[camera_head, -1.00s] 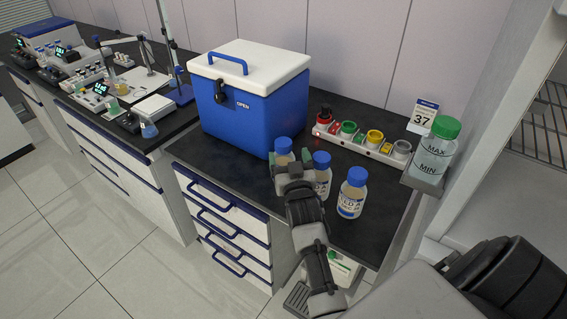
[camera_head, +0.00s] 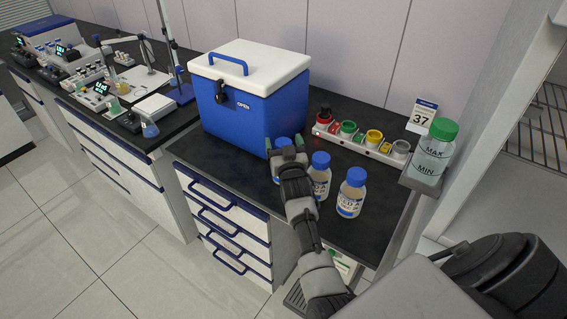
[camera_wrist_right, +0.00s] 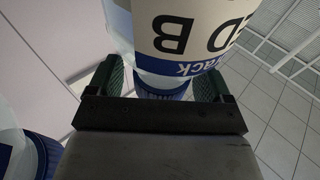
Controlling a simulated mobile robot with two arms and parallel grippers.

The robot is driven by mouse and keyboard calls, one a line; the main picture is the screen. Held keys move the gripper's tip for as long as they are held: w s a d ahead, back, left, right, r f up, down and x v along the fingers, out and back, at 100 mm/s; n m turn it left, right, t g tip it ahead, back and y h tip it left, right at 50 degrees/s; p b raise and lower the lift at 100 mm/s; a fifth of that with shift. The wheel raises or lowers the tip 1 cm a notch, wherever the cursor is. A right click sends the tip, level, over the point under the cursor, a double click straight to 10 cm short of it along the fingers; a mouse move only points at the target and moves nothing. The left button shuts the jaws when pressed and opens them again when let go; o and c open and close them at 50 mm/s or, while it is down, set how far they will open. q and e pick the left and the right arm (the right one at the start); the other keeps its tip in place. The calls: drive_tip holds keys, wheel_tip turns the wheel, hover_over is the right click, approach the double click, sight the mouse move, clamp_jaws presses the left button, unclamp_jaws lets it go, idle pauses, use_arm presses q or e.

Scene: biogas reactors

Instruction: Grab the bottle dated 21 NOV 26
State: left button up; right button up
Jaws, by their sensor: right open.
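Three bottles with blue caps and printed labels stand in a row on the black bench: a left bottle (camera_head: 276,173), a middle bottle (camera_head: 320,179) and a right bottle (camera_head: 351,197). The dates are too small to read in the head view. My right gripper (camera_head: 285,147) is open at the left bottle, with its green-padded fingers on either side near the cap. In the right wrist view this bottle (camera_wrist_right: 190,35) appears upside down between the open fingers; large label letters show, but no date. My left gripper is out of view.
A blue cooler box (camera_head: 250,110) with a white lid stands close behind and left of the left bottle. A rack with coloured caps (camera_head: 362,145) and a green-capped bottle (camera_head: 432,158) are at the right. Another bottle's blue cap (camera_wrist_right: 40,155) shows beside the gripper.

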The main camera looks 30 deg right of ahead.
clamp_jaws()
idle(0.3)
drive_tip(key=shift+r, duration=0.15)
